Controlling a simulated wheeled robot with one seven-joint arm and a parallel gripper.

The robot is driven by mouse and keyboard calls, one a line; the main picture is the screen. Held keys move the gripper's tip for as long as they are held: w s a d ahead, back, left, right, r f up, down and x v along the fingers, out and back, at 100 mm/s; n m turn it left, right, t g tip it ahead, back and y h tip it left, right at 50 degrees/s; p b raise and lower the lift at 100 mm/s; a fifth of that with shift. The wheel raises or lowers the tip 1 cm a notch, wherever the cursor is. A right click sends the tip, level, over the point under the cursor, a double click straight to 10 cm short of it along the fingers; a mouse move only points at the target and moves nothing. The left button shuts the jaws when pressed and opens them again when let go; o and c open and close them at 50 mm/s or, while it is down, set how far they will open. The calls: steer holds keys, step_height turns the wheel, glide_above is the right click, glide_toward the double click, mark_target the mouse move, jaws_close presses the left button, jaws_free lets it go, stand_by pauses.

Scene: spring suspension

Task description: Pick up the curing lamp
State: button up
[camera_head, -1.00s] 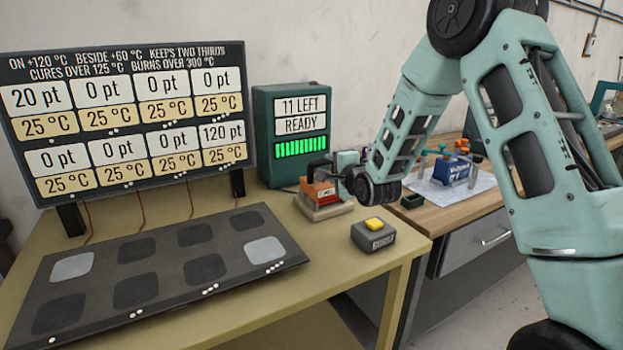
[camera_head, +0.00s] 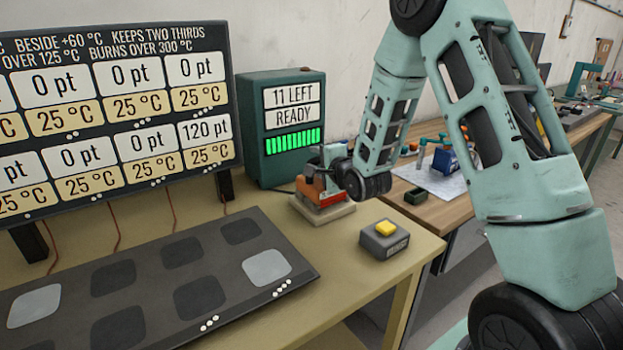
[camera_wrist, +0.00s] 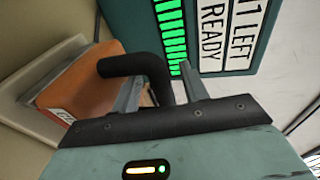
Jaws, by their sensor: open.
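The curing lamp (camera_head: 317,189) has an orange body and rests upright on a beige base (camera_head: 322,209) near the back right of the tan table. In the wrist view its orange side (camera_wrist: 88,85) is at the left, and its black bent handle (camera_wrist: 135,64) reaches across in front of my fingers. My gripper (camera_wrist: 162,88) is open, with the handle's downward part showing between its two fingers. I cannot tell whether either finger touches it. In the head view my gripper (camera_head: 326,160) is at the top of the lamp, partly hidden by my wrist.
A green box (camera_head: 285,120) reading "11 LEFT READY" stands close behind the lamp. A grey block with a yellow button (camera_head: 386,229) sits in front of it to the right. A dark pad panel (camera_head: 150,285) and a temperature board (camera_head: 110,110) fill the left. A wooden bench (camera_head: 455,190) is to the right.

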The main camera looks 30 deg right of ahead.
steer(key=shift+w, duration=0.1)
jaws_close()
steer(key=shift+r, duration=0.1)
stand_by(1.3)
